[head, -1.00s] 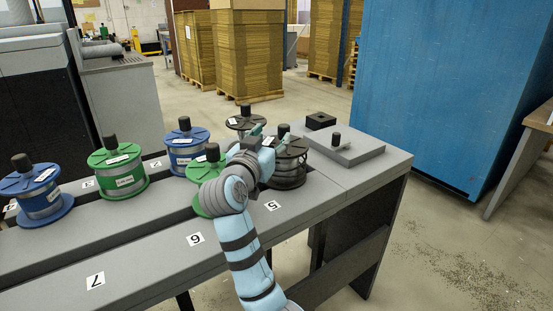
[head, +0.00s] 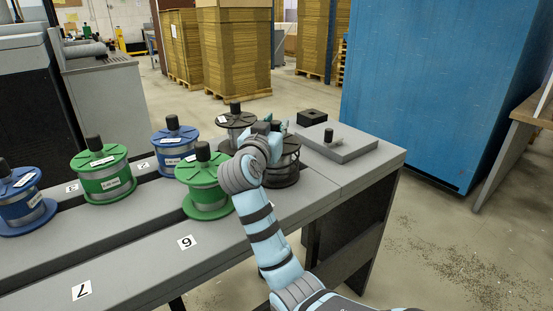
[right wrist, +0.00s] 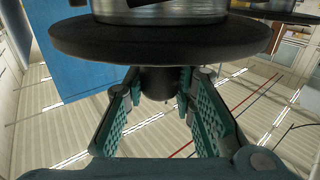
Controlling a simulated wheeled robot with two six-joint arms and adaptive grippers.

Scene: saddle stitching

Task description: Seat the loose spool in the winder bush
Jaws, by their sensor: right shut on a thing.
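A black spool with silvery wire (head: 284,168) stands at the right end of the row on the grey bench. My right gripper (head: 269,129) is at its top and shut on its black knob. In the right wrist view my right gripper's teal fingers (right wrist: 160,110) stand either side of the dark knob (right wrist: 159,83), below the wide black flange (right wrist: 160,40). I cannot tell whether the spool is clear of the bench. A grey plate with a short black post (head: 329,135) lies to its right. A black block with a hole (head: 312,117) sits behind. Which part is the winder bush is unclear.
A green spool (head: 207,188) stands close left of my right arm, and another black spool (head: 236,121) behind. Further left are a blue spool (head: 174,141), a green one (head: 103,174) and a blue one (head: 22,200). The bench's right front is clear.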

